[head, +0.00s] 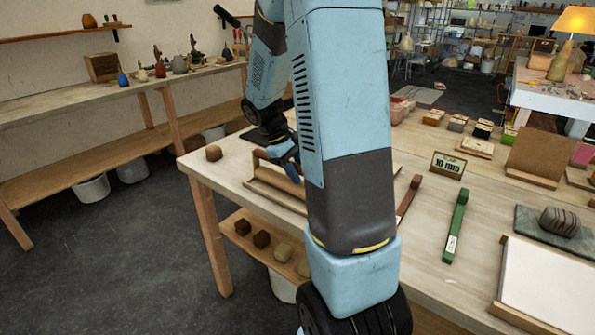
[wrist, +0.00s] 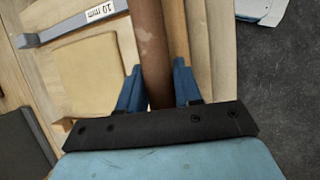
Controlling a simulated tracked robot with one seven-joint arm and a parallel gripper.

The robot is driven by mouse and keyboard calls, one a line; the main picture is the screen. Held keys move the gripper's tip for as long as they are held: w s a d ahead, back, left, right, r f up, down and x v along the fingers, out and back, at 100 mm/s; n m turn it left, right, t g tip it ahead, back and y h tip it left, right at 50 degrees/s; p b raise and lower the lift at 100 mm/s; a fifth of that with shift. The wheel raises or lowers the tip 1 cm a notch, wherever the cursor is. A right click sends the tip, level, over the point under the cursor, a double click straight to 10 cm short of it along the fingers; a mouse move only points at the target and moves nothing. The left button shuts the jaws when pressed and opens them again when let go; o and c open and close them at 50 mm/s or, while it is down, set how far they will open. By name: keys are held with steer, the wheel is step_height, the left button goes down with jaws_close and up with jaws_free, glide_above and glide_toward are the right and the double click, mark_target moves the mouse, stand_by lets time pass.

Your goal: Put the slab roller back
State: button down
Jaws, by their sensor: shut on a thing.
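The slab roller (wrist: 152,45) is a smooth brown cylinder running lengthwise between the two blue fingers in the wrist view. My gripper (wrist: 158,85) is shut on it, one finger on each side. In the head view my gripper (head: 290,170) is low over the left part of the worktable, at a pale wooden board or tray (head: 265,187). My arm hides much of that spot there. Pale wooden strips (wrist: 222,45) lie close beside the roller in the wrist view. I cannot tell whether the roller touches the wood beneath it.
A grey bar labelled 10 mm (wrist: 70,27) and a tan board (wrist: 88,68) lie left of the roller.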

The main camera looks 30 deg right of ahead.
steer(key=c, duration=0.8)
jaws_free()
steer(key=shift+o, duration=0.2)
steer(key=shift+r, duration=0.1)
steer(key=v, duration=1.1)
steer(key=s+a+r+m+t+y, duration=0.1)
steer(key=s+a+r+t, duration=0.2)
steer(key=s, duration=0.3)
steer(key=s+a+r+m+t+y, duration=0.1)
steer(key=s+a+r+t, duration=0.1)
steer(key=s+a, duration=0.3)
steer(key=s+a+r+m+t+y, duration=0.1)
steer(key=s+a+r+t+y, duration=0.1)
steer(key=s, duration=0.7)
steer(key=a+r+t, duration=0.1)
steer(key=a+t, duration=0.1)
steer(key=shift+s+a+r, duration=0.2)
steer(key=shift+a+r, duration=0.15)
steer(key=shift+a, duration=0.05)
